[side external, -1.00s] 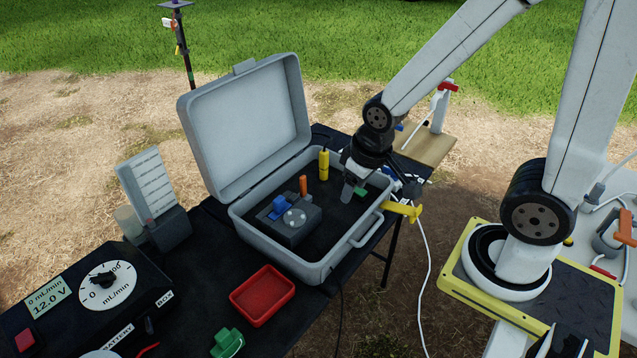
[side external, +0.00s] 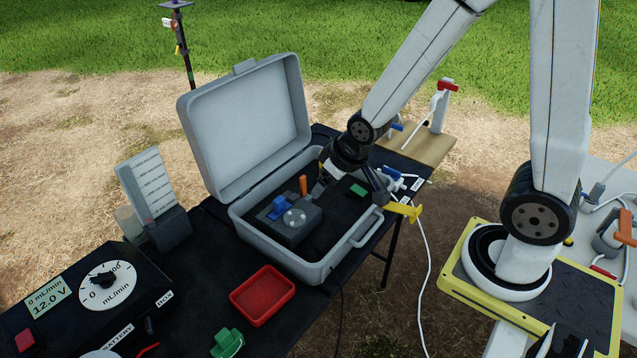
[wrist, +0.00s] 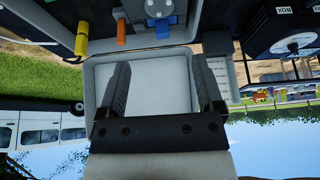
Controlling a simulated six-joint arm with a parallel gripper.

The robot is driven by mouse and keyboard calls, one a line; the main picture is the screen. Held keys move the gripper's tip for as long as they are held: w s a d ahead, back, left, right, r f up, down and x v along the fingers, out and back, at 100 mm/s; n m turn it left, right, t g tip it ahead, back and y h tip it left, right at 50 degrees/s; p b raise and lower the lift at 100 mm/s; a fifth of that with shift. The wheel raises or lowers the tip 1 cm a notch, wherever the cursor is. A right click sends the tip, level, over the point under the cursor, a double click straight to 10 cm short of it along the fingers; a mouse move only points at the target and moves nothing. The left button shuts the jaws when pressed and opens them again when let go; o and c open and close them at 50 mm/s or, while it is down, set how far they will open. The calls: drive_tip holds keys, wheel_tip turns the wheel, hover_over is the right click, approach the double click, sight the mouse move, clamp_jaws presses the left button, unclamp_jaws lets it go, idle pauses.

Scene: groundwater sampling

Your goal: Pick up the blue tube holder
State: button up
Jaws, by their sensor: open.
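The blue piece also shows in the wrist view (wrist: 163,30), at the top, above the space between my fingers. My gripper (side external: 319,189) is over the case, to the right of the blue piece and apart from it. In the wrist view its two dark fingers (wrist: 160,64) are spread with nothing between them.
An orange post (side external: 303,185) stands between my gripper and the blue piece. A yellow cylinder (wrist: 82,40) shows in the wrist view. The case lid (side external: 245,125) stands open behind. A green block (side external: 358,190) lies right in the case; a red tray (side external: 262,296) is in front.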

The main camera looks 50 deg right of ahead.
sight(282, 201)
drive_tip(key=w+f+t, duration=0.6)
drive_tip(key=w+t, duration=0.2)
drive_tip(key=w, duration=0.4)
drive_tip(key=shift+w+d+f, duration=0.2)
drive_tip(key=shift+f, duration=0.15)
drive_tip(key=shift+f, duration=0.1)
drive_tip(key=shift+f, duration=1.85)
drive_tip(key=shift+f, duration=0.15)
drive_tip(key=shift+f, duration=1.2)
drive_tip(key=shift+w+f, duration=0.1)
drive_tip(key=shift+f, duration=0.25)
drive_tip(key=shift+x, duration=1.35)
drive_tip(key=shift+r, duration=0.15)
